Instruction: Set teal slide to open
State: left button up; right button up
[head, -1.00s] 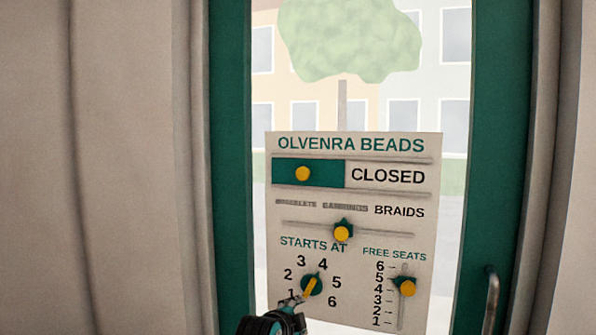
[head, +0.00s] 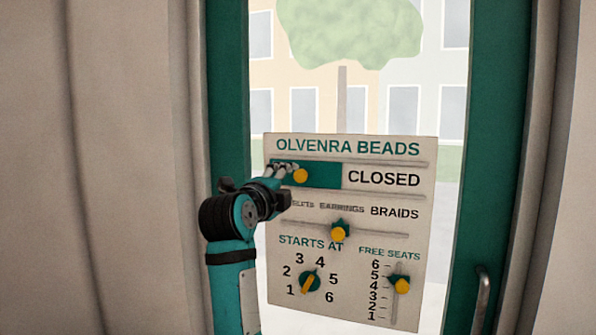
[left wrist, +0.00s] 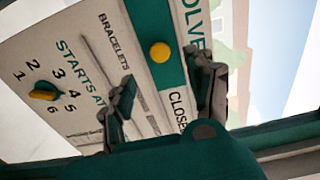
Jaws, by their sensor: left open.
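The teal slide (head: 325,174) is a flat panel with a round yellow knob (head: 300,176), at the left of the sign's top track. The word CLOSED (head: 384,179) shows to its right. My left gripper (head: 284,169) is open, its fingertips just left of the knob and overlapping the slide's left end. In the left wrist view the knob (left wrist: 160,52) and slide (left wrist: 170,74) appear between the two spread fingers (left wrist: 160,67). I cannot tell whether a finger touches the knob. My right gripper is not in view.
Below on the sign (head: 372,256) are a slider knob (head: 340,233) under BRAIDS and EARRINGS, a STARTS AT dial (head: 309,281) and a FREE SEATS slider (head: 400,285). The sign hangs on a glass door with a teal frame (head: 499,150) and a handle (head: 482,298).

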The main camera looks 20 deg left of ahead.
aim_at(300, 177)
pick_arm(q)
jog(key=w+p, duration=0.2)
jog(key=w, duration=0.5)
jog(key=shift+w+d+r, duration=0.1)
jog(key=shift+w+d, duration=0.05)
jog(key=shift+w, duration=0.1)
jog(key=shift+w+p, duration=0.35)
jog(key=shift+w, duration=0.1)
grip_shut()
